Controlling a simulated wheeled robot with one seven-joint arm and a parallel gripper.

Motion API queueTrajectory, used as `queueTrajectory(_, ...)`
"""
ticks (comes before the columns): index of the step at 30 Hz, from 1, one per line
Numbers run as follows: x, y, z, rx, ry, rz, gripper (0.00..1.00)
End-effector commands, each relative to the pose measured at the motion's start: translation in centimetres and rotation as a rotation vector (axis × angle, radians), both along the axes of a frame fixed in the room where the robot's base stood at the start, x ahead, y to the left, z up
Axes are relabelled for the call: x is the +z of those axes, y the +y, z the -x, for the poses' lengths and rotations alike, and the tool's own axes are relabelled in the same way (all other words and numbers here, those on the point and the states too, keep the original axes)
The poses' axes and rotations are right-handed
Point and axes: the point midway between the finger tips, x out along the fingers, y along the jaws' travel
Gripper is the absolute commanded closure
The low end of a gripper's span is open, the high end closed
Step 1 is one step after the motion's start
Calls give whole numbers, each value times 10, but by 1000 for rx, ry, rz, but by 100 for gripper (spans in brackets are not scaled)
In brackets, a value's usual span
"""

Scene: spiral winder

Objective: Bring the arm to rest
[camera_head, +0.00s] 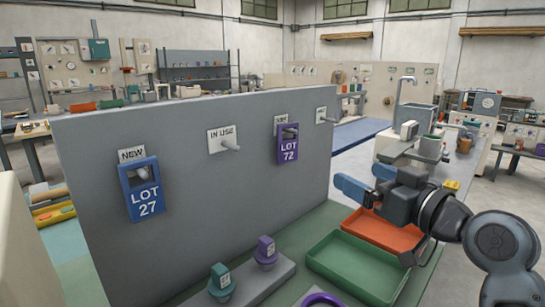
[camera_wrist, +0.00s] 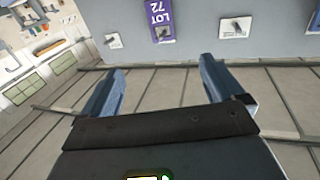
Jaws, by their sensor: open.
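My gripper (camera_head: 360,189) is at the right in the head view, raised above the red and green trays, with its blue fingers pointing left toward the grey panel (camera_head: 200,190). In the wrist view my gripper (camera_wrist: 155,85) shows two blue fingers spread apart with nothing between them. The fingers are apart from the panel. A blue LOT 27 tag (camera_head: 143,190) hangs on the peg under the NEW label. A purple LOT 72 tag (camera_head: 288,146) hangs on a peg further right, and it also shows in the wrist view (camera_wrist: 160,18). The IN USE peg (camera_head: 231,145) is bare.
A red tray (camera_head: 385,229) and a green tray (camera_head: 350,270) stand below my gripper. Green (camera_head: 221,280) and purple (camera_head: 265,252) labelled pieces stand on a grey strip in front. A sink bench (camera_head: 410,152) stands behind my arm.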

Motion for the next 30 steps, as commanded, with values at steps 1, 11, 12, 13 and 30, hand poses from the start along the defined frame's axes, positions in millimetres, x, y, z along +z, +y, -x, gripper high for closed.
queueTrajectory(1,-6,1,2,-5,7,-5,5)
queueTrajectory(11,-45,-2,21,-69,45,-53,5)
queueTrajectory(12,-52,-2,25,-80,51,-60,5)
queueTrajectory(13,-58,-2,27,-89,56,-65,5)
queueTrajectory(30,-201,-17,176,-370,202,-148,5)
